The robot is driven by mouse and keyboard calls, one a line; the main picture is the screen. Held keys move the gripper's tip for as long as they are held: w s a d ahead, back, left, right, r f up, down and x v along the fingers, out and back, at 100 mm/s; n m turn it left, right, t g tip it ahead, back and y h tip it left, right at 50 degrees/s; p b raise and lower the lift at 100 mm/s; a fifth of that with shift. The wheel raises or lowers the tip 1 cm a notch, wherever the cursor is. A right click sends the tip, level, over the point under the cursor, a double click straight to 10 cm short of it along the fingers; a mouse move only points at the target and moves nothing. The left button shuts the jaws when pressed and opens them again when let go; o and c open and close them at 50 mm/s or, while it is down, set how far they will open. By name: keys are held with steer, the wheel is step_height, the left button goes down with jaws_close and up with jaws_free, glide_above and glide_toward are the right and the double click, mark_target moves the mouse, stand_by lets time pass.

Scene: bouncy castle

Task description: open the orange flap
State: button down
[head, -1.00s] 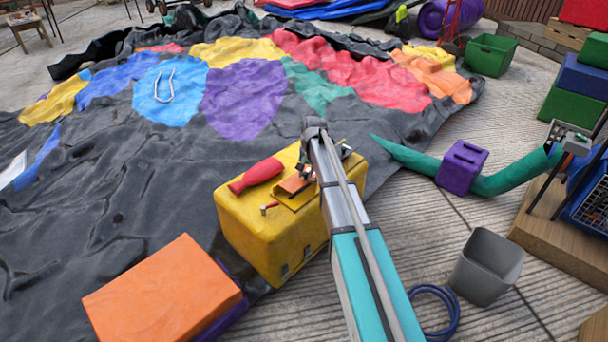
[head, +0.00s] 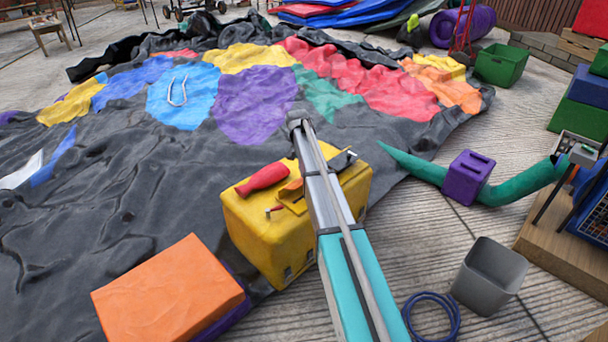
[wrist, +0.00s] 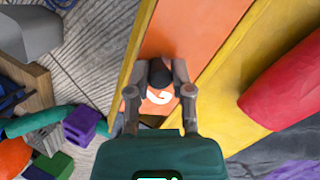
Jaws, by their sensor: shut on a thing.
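The orange flap (head: 292,186) lies in the top of the yellow box (head: 255,222); my arm covers part of it in the head view. In the wrist view the orange flap (wrist: 200,22) runs between yellow edges, with a white curved mark or piece just below the fingertips. In the head view my gripper is hidden behind my arm. I cannot tell whether the flap is raised.
A dark tool (head: 341,160) is right of my arm. An orange block (head: 165,290), grey bin (head: 490,275) and purple block (head: 467,178) stand around it.

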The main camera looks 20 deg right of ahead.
steer(key=shift+w+a+r+g, duration=0.1)
steer(key=shift+w+a+g, duration=0.2)
steer(key=shift+w+a, duration=0.25)
steer(key=shift+r+h, duration=0.1)
steer(key=shift+h, duration=0.2)
steer(key=shift+d+g, duration=0.3)
steer(key=shift+d, duration=0.05)
steer(key=shift+c, duration=2.4)
jaws_free()
